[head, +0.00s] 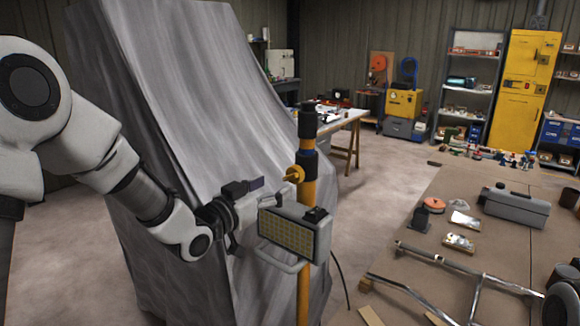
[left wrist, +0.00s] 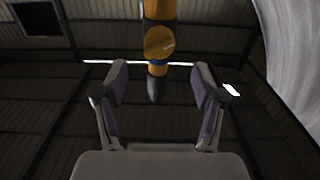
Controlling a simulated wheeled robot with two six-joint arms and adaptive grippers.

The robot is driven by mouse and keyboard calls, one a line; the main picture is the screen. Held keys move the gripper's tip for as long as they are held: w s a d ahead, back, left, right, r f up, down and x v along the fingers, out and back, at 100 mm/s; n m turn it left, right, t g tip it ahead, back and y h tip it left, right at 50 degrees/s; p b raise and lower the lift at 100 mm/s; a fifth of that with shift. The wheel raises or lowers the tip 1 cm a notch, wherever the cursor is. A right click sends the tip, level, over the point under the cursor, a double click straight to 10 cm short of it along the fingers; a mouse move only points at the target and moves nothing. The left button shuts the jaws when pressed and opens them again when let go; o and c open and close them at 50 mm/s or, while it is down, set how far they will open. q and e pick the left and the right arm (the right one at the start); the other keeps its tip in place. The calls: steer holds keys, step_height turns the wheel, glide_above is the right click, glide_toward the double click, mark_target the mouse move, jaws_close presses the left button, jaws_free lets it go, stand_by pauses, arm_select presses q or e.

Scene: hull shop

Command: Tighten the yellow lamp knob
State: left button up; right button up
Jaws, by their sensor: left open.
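The yellow lamp knob (head: 294,174) sticks out to the left from the collar of an upright yellow pole (head: 304,190). A work lamp (head: 294,236) with a yellow grid face hangs on the pole below the knob. My left gripper (head: 262,191) is open just left of the knob, partly behind the lamp's upper corner. In the left wrist view, the knob (left wrist: 160,42) shows as a round orange face between and beyond the spread fingers (left wrist: 161,72). Nothing is between the fingertips that I can tell is touched. My right gripper is not in view.
A large grey draped cover (head: 190,110) stands close behind my left arm. A workbench (head: 440,200) at the right carries metal tubing, a grey case (head: 515,206) and small parts. A cable hangs beside the pole. Open floor lies behind the pole.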

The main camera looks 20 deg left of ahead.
mark_target(288, 179)
arm_select(q)
steer(key=p+x, duration=0.3)
steer(key=x, duration=0.3)
steer(key=shift+w+d+f, duration=0.1)
steer(key=shift+w+d, duration=0.05)
steer(key=shift+w, duration=0.2)
steer(key=shift+s, duration=0.1)
steer(key=c, duration=1.1)
steer(key=shift+c, duration=0.2)
